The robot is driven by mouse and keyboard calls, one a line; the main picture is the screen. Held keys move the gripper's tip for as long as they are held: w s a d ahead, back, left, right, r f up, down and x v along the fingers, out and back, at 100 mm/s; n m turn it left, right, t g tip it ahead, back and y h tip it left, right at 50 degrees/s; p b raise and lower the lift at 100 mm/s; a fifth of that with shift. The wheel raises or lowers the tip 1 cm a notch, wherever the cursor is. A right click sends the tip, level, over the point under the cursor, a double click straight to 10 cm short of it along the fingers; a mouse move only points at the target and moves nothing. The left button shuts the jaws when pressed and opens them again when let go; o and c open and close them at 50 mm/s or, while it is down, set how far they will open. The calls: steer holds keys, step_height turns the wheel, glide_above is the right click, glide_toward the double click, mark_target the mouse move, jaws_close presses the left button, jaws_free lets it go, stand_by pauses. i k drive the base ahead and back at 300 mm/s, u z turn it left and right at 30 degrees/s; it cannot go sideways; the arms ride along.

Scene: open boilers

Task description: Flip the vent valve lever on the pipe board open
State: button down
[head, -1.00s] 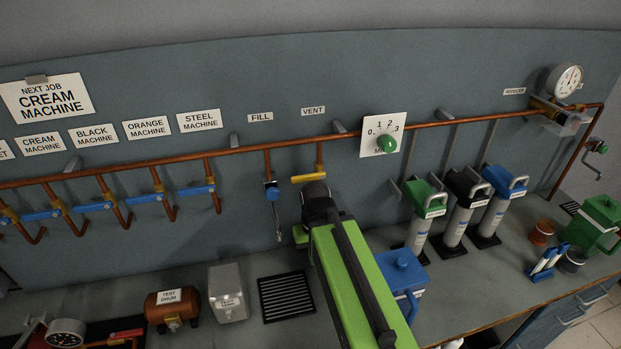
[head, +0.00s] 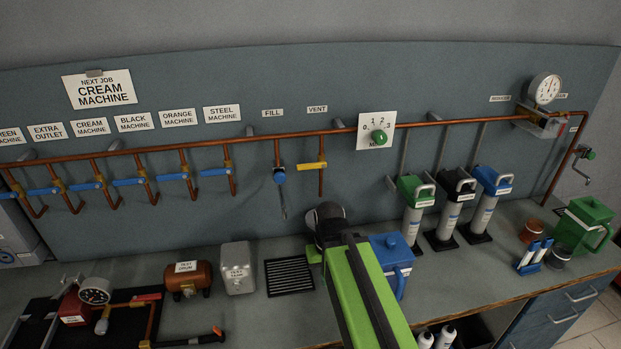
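The vent valve's yellow lever (head: 312,166) lies level across a short copper drop pipe (head: 321,183), below the VENT label (head: 317,109). It reaches left from the pipe. My arm rises from the bottom of the head view, its dark end (head: 328,222) below the vent pipe's lower end in the picture. A gap of board shows between that end and the lever. My gripper's fingers are hidden behind my own arm, so I cannot tell whether they are open or shut.
The fill valve (head: 280,176) hangs just left of the vent. A regulator dial (head: 379,138) sits to its right. A blue jug (head: 394,257) stands on the bench beside my arm.

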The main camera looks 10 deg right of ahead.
mark_target(308, 166)
steer(key=z, duration=0.15)
steer(key=k, duration=0.6)
steer(key=u, duration=2.35)
steer(key=k, duration=0.5)
steer(key=z, duration=0.7)
steer(key=i, duration=0.55)
steer(key=u, duration=0.2)
